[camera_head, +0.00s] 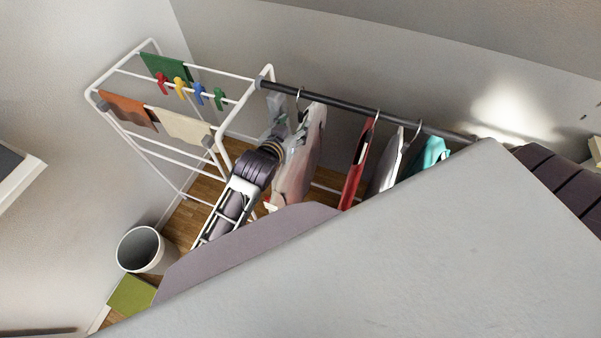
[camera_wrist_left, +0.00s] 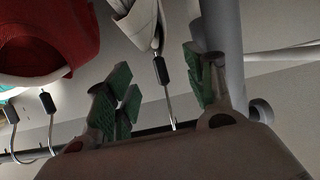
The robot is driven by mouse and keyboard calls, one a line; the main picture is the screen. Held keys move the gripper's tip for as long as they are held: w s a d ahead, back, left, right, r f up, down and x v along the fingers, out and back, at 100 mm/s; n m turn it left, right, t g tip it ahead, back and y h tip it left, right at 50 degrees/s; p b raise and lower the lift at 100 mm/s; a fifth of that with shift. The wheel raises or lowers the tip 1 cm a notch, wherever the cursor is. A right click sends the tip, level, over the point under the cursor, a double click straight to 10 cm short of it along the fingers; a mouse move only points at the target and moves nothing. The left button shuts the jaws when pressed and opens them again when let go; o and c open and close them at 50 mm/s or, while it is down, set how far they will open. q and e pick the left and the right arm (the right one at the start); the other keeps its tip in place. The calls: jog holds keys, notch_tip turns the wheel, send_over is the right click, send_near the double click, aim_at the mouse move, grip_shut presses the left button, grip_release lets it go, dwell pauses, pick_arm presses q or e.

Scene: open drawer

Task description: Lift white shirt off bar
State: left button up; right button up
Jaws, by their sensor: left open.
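In the head view a white shirt (camera_head: 309,145) with a pinkish side hangs from the left part of a dark bar (camera_head: 360,105), next to the white rack frame. My left gripper (camera_head: 279,112) is close to its left side, near the hanger top. In the left wrist view the left gripper (camera_wrist_left: 162,82) is open, its green-padded fingers apart. The shirt's hanger hook (camera_wrist_left: 163,85) shows between the fingers in the picture, with no finger closed on it. The white shirt's collar (camera_wrist_left: 138,20) is above. My right gripper is out of view.
A red garment (camera_head: 356,165), a whitish garment (camera_head: 386,165) and a teal one (camera_head: 429,155) hang farther right on the bar. The white drying rack (camera_head: 155,130) holds cloths and coloured pegs (camera_head: 180,88) at left. A bin (camera_head: 140,249) stands on the floor.

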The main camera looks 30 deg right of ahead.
aim_at(300, 121)
pick_arm(q)
jog(key=shift+w+d+f, duration=0.1)
jog(key=shift+w+d, duration=0.15)
dwell(0.3)
jog(key=shift+b+x, duration=0.3)
jog(key=shift+x, duration=2.3)
jog(key=shift+s, duration=0.1)
grip_shut()
